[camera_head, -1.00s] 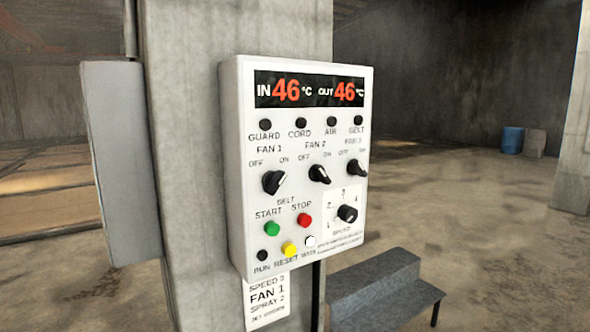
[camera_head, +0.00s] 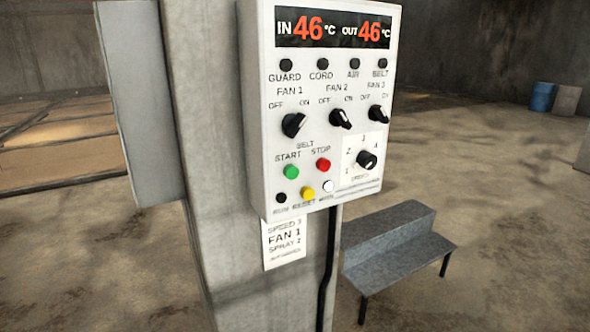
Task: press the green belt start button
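The green belt start button (camera_head: 291,172) is on the lower left of a white control panel (camera_head: 262,120), under the word START. The red stop button (camera_head: 323,165) is just right of it, and a yellow reset button (camera_head: 308,193) sits below. The display (camera_head: 335,29) reads IN 46 °C and OUT 46 °C. The fan knobs and a speed knob (camera_head: 366,160) are black. The small round lamps under the display look dark. Neither of my grippers shows in the head view.
The panel is mounted on a concrete pillar (camera_head: 210,150), with a grey box (camera_head: 140,100) on its left side. A paper label (camera_head: 284,243) hangs below the panel. A grey step bench (camera_head: 400,245) stands at lower right. A blue barrel (camera_head: 542,97) is far back.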

